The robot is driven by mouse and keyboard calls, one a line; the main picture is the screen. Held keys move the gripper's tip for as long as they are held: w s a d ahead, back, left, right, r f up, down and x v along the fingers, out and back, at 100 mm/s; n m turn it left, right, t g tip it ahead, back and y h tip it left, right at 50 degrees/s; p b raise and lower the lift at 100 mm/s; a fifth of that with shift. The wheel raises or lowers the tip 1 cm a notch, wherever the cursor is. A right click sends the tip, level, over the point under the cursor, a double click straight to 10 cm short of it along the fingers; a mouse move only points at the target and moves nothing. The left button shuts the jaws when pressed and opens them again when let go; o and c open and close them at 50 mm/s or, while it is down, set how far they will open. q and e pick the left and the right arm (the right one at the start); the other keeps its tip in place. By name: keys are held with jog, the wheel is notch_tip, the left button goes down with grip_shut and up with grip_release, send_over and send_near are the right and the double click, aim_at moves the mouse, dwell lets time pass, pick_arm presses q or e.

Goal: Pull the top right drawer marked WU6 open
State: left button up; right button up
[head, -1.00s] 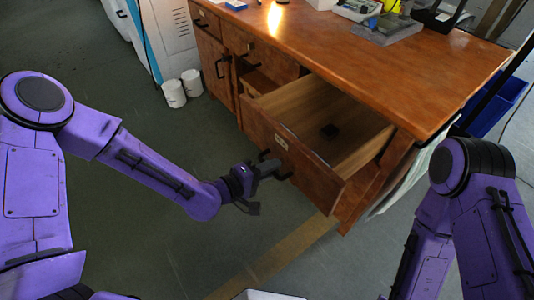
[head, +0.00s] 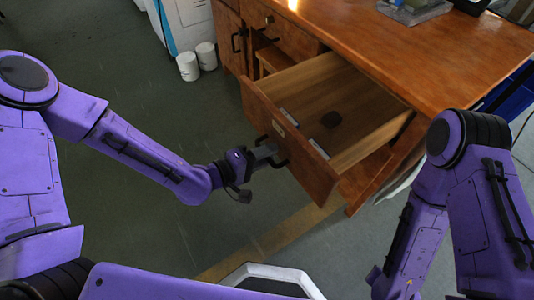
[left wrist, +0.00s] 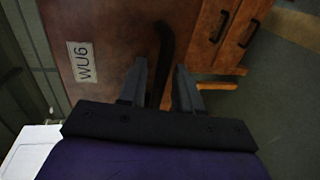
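The wooden drawer (head: 345,98) at the top right of the bench stands well out of its opening, its inside showing. The dark bar handle (left wrist: 163,45) runs between the fingers of my left gripper (left wrist: 160,82). In the head view my left gripper (head: 271,157) is at the handle, shut on it; the exact finger contact is dark. My right arm is at the lower right, with its gripper out of view.
A dark round item (head: 331,119) and small pale items (head: 320,147) lie in the drawer. The wooden bench top (head: 400,55) overhangs it. Two white pots (head: 188,66) stand on the floor at the left. A blue bin (head: 503,88) is at the right. Floor before the drawer is clear.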

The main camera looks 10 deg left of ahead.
pick_arm(q)
jog(key=p+v, duration=0.2)
jog(key=v, duration=0.8)
jog(key=shift+s+a, duration=0.2)
